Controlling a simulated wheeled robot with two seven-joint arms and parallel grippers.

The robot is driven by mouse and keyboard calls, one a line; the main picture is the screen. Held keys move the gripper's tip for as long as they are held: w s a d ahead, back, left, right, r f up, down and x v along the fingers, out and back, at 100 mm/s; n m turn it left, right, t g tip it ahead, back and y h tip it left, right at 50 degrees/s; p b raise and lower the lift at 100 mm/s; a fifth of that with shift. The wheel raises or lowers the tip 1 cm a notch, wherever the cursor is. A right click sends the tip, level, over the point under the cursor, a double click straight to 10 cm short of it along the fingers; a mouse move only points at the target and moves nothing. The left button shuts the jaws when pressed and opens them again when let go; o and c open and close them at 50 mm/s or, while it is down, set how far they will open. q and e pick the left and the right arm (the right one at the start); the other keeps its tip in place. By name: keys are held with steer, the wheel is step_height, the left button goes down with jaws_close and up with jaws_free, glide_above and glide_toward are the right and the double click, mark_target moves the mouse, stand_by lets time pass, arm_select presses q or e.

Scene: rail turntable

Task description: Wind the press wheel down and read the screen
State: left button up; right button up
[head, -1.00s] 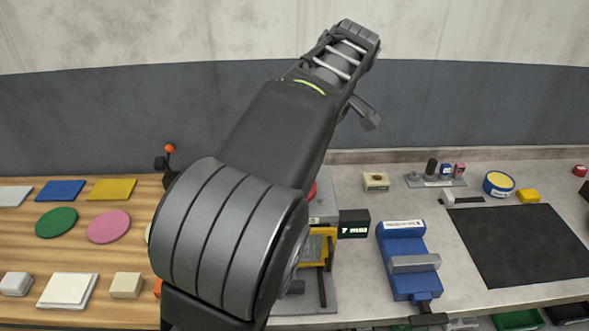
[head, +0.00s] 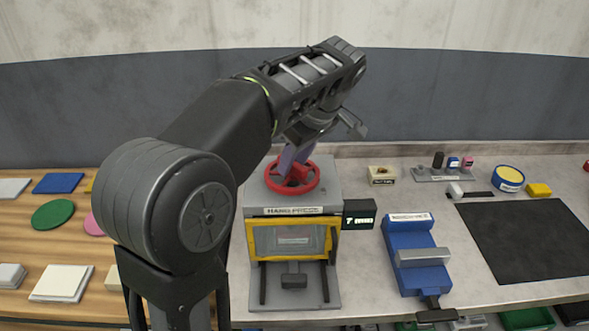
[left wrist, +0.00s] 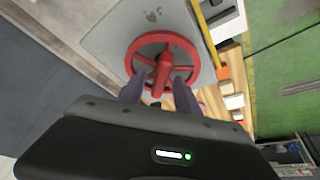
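The hand press (head: 251,262) has a grey top, a yellow-framed clear front and a red wheel (head: 313,184) on top. The small dark screen (head: 358,214) at its right side shows what looks like a 7 followed by blurred letters. My left gripper (head: 292,168) is over the wheel, pointing down, its fingers partly hidden by the hand. In the left wrist view the wheel (left wrist: 133,57) shows whole, and the two fingers of my left gripper (left wrist: 162,80) stand apart on either side of a red upright part. Whether they touch it is unclear. My right gripper is not in view.
A blue vise (head: 405,262) stands right of the press. Beyond it lie a black mat (head: 525,240), a yellow-topped round tin (head: 509,178) and a small stand with stamps (head: 445,173). Coloured pieces lie on the wooden bench (head: 20,230) at left.

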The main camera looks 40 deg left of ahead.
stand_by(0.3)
arm_select(q)
steer(key=shift+f, duration=0.1)
jaws_close()
stand_by(0.4)
